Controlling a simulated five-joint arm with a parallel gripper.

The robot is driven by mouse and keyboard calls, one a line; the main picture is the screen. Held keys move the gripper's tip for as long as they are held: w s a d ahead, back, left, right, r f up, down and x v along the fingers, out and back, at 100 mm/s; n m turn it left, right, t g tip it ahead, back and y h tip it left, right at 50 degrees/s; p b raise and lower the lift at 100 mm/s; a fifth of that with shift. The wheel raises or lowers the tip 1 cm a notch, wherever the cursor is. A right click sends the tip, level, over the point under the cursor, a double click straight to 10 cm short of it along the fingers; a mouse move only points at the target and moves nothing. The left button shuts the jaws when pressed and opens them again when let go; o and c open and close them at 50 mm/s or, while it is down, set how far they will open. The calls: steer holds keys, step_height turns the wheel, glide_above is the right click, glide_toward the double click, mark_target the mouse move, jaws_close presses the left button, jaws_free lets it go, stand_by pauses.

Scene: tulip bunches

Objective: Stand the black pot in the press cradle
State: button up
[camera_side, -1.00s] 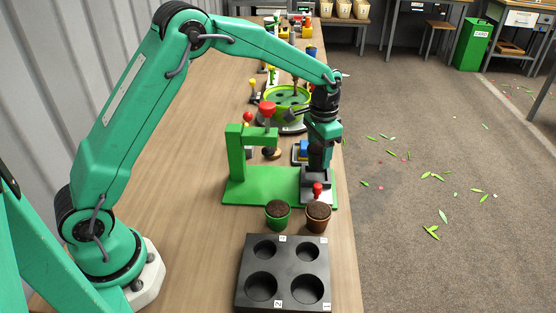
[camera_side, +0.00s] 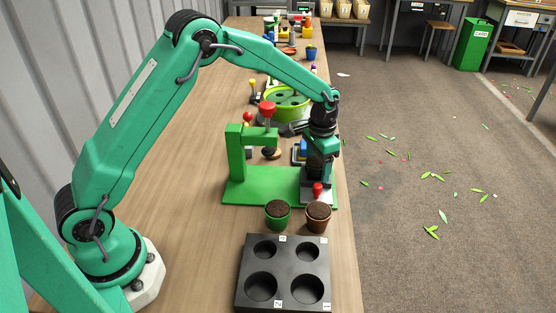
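The green press (camera_side: 262,188) stands on the table, with a post at its left and a red knob (camera_side: 267,108) on top. A grey block (camera_side: 316,194) sits at the right end of its base; I cannot tell if this is the cradle. My gripper (camera_side: 317,178) points down right over this grey block. Its fingers are dark and small here, so I cannot tell whether they are open or hold anything. I cannot make out a black pot; it may be hidden by my gripper.
A green pot (camera_side: 278,216) and a brown pot (camera_side: 317,218), both full of soil, stand in front of the press. A black tray (camera_side: 283,261) with several round holes lies nearer. A light green bowl (camera_side: 287,108) stands behind the press. The table's right edge is close.

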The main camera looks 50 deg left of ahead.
mark_target(318, 162)
steer(key=shift+o, duration=0.7)
step_height(318, 162, up, 12)
steer(key=shift+r, duration=0.15)
stand_by(1.1)
